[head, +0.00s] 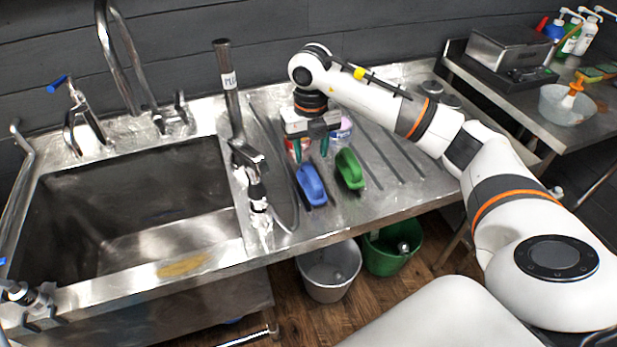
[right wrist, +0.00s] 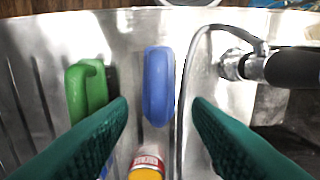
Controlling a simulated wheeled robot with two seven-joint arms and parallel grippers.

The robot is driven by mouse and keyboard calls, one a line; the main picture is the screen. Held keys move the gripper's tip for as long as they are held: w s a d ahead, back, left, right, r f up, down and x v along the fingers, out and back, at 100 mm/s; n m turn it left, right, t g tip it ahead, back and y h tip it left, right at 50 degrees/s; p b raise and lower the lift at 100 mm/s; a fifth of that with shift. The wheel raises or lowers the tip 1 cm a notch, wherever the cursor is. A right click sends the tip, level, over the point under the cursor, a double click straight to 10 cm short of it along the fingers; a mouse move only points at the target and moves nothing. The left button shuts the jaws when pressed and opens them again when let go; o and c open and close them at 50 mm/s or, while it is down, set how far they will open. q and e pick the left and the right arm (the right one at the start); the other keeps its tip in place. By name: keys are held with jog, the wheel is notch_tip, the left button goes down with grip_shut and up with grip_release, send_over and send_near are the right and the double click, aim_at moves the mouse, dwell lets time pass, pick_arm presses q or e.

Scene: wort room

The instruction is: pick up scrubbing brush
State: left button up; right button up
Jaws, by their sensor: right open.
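Two scrubbing brushes lie on the steel drainboard in the head view: a blue one (head: 311,185) and a green one (head: 349,169) to its right. My right gripper (head: 311,150) points down behind them, above the drainboard, open and empty. In the right wrist view the blue brush (right wrist: 158,85) shows between and beyond the two green fingers of my right gripper (right wrist: 160,103), apart from both. The green brush (right wrist: 88,90) is left of it, partly hidden by the left finger. My left gripper is not in view.
A red-and-white container with a yellow top (right wrist: 146,165) stands close under my right gripper. A grey hose and dark-handled sprayer (right wrist: 290,68) lie beside the blue brush. The sink (head: 130,210) is to the left. Two buckets, grey (head: 328,278) and green (head: 385,262), stand below.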

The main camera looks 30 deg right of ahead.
aim_at(311, 171)
notch_tip(311, 171, down, 2)
jog(key=shift+s+f, duration=0.1)
jog(key=shift+f, duration=0.5)
jog(key=f, duration=0.1)
jog(key=f+p, duration=0.1)
jog(key=f, duration=0.1)
jog(key=f+p, duration=0.1)
jog(key=f, duration=0.1)
jog(key=shift+w+d, duration=0.25)
jog(key=shift+w, duration=0.1)
jog(key=shift+f, duration=0.15)
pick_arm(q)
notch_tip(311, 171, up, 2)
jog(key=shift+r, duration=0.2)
pick_arm(e)
jog(key=shift+c, duration=0.9)
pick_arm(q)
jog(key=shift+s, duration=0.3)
pick_arm(e)
jog(key=shift+w, duration=0.1)
grip_shut()
